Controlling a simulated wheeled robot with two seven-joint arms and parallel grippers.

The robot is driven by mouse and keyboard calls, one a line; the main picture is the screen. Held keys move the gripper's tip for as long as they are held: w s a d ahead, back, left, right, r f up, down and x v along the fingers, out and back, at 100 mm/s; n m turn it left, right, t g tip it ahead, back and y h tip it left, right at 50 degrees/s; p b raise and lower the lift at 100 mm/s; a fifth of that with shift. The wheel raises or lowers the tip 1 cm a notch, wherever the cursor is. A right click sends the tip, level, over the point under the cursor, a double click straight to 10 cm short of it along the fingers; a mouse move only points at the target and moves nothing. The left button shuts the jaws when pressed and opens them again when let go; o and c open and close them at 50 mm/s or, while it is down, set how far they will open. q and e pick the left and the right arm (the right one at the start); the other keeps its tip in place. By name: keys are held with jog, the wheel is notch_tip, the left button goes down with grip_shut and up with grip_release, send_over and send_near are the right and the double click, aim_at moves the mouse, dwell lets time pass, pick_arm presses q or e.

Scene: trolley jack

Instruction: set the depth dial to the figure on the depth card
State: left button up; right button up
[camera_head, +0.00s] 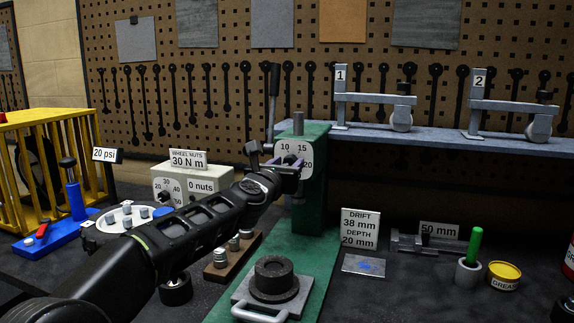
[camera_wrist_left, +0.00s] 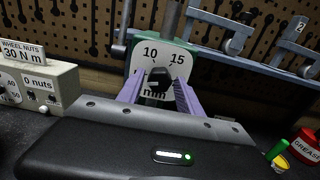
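The depth dial (camera_head: 307,158) is a white plate with the figures 10, 15 and 20 on the green press (camera_head: 318,215). It also shows in the left wrist view (camera_wrist_left: 178,58), with a black knob (camera_wrist_left: 158,76) at its middle. My left gripper (camera_head: 287,166) is at the dial; its two purple fingers stand apart, one on each side of the knob, with gaps visible. In the head view the gripper partly hides the knob, and I cannot tell where it points. The depth card (camera_head: 360,229) reads drift 38 mm, depth 20 mm. My right gripper is out of view.
A grey box (camera_head: 190,180) with its own dial and a "30 N m" card stands left of the press. A bearing-like ring (camera_head: 274,277) sits on the press base. A green-handled tool (camera_head: 475,245) and a grease tin (camera_head: 504,275) stand at the right.

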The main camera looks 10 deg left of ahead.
pick_arm(q)
grip_shut()
